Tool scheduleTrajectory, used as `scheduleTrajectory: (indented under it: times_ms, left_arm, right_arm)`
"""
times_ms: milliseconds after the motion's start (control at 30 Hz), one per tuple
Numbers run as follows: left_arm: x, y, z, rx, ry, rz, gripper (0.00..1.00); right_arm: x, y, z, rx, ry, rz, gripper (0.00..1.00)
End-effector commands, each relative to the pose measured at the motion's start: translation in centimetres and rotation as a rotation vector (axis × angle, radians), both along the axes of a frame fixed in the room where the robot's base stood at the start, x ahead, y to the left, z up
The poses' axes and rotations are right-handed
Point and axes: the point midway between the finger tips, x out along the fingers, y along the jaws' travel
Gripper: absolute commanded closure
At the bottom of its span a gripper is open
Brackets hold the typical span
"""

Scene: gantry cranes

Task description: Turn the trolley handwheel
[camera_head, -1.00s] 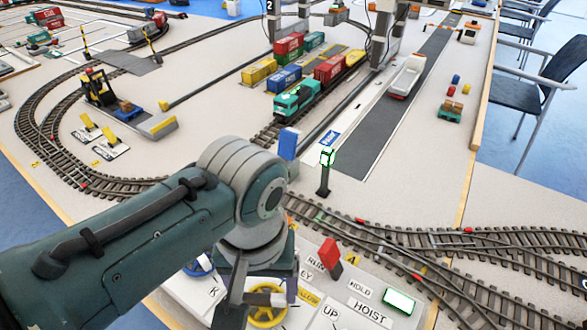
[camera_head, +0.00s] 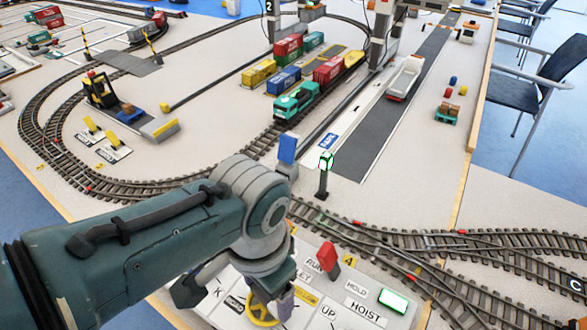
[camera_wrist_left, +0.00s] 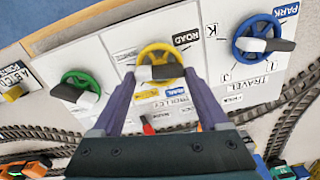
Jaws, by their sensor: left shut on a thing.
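The yellow handwheel (camera_wrist_left: 158,54) sits on the white control panel, with a grey and dark bar across its front. My left gripper (camera_wrist_left: 160,76) is shut on this wheel, one finger at each side of the bar. In the head view, part of the yellow wheel (camera_head: 263,312) shows below my left gripper (camera_head: 243,298), whose wrist and fingers hide the rest. The panel label beside it is partly covered, with "LEY" readable. My right gripper is not in view.
A blue handwheel (camera_wrist_left: 250,47) and a green handwheel (camera_wrist_left: 73,79) flank the yellow one. A red lever (camera_head: 327,256) and a lit green button (camera_head: 393,300) stand on the panel. A signal post (camera_head: 323,180) and tracks lie behind it.

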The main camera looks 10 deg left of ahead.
Motion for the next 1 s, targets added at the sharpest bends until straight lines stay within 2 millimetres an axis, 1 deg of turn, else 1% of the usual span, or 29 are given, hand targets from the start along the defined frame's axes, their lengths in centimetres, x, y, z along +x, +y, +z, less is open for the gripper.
scheduleTrajectory:
  times_ms: [300, 700, 733, 900, 933, 1000]
  left_arm:
    - [-0.02, -0.03, -0.03, -0.001, -0.001, -0.077, 0.78]
    - [-0.02, -0.03, -0.05, 0.0, -0.001, -0.086, 0.78]
    - [-0.02, -0.03, -0.05, 0.0, -0.001, -0.086, 0.22]
    - [-0.03, -0.03, -0.04, 0.0, 0.0, -0.085, 0.02]
    - [-0.03, -0.03, -0.04, 0.0, 0.0, -0.084, 0.0]
    - [-0.03, -0.03, -0.03, 0.0, 0.0, -0.084, 0.0]
  right_arm:
    - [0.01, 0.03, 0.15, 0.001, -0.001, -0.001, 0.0]
    - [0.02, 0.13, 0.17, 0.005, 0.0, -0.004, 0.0]
    - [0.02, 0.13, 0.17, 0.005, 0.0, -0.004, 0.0]
    - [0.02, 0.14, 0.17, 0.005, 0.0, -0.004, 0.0]
    - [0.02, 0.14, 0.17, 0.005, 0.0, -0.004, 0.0]
    - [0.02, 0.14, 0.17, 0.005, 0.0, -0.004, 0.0]
